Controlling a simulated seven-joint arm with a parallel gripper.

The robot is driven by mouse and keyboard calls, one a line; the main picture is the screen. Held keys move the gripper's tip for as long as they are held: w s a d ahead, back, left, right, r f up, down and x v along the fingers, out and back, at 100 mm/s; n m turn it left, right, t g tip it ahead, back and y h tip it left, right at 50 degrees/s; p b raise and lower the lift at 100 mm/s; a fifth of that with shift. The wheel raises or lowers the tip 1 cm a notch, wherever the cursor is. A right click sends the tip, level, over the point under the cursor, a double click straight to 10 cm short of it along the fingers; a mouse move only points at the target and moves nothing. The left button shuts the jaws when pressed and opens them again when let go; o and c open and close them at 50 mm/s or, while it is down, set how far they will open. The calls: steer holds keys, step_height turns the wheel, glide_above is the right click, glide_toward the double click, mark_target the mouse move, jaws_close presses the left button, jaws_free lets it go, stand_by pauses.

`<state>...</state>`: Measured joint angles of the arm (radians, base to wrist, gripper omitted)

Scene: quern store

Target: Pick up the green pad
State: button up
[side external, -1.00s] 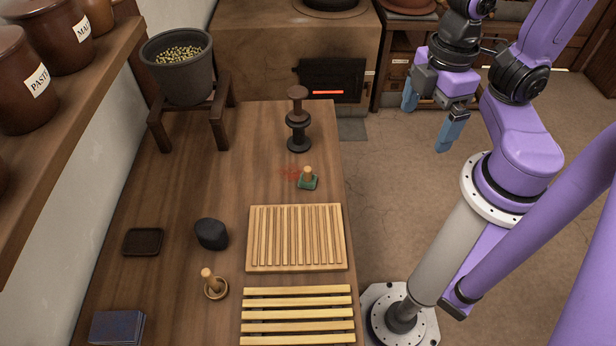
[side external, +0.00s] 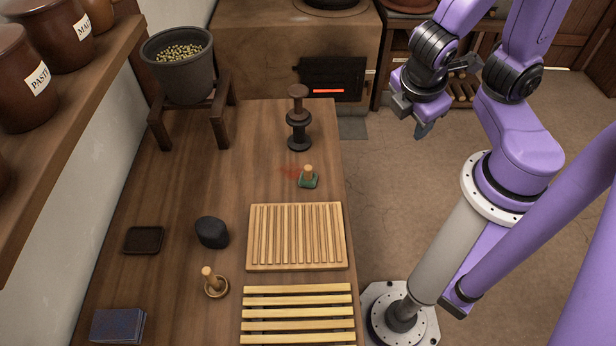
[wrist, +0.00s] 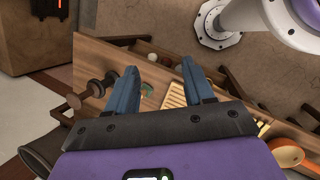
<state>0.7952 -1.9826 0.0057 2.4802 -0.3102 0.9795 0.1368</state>
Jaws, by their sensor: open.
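The green pad (side external: 308,182) is small, with a wooden knob handle on top. It lies on the wooden table near its right edge, beside a reddish smear. In the wrist view the green pad (wrist: 147,89) shows between my fingers, far below them. My gripper (side external: 422,130) is in the air to the right of the table, well apart from the pad. In the wrist view my gripper (wrist: 158,75) has its two blue fingers spread with nothing between them.
A dark spindle-shaped stand (side external: 299,120) stands just behind the pad. A slatted wooden board (side external: 250,238) lies in front of it. A dark stone (side external: 212,233), a second wooden-handled tool (side external: 210,280) and a pot of grains (side external: 180,80) are further left.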

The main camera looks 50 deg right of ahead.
mark_target(311, 174)
steer(key=w+a+f+n+t+h, duration=0.3)
steer(key=w+f+n+t, duration=0.6)
steer(key=w+n+t, duration=0.2)
steer(key=a+f+n+y, duration=0.1)
steer(key=f+n+y, duration=0.1)
steer(key=f+n, duration=0.1)
steer(key=a+f+n+y, duration=0.1)
steer(key=f+n+y, duration=0.2)
steer(key=f+n, duration=0.1)
steer(key=a+f+n+t+y, duration=0.1)
steer(key=f+n+y, duration=0.2)
steer(key=f+n, duration=0.1)
steer(key=shift+s+a+f, duration=0.1)
steer(key=shift+a+f, duration=0.1)
steer(key=shift+f, duration=0.25)
steer(key=shift+s+a+f, duration=0.1)
steer(key=shift+a+f, duration=0.1)
steer(key=shift+f, duration=0.2)
steer(key=shift+y, duration=0.3)
steer(key=shift+x, duration=3.75)
jaws_close()
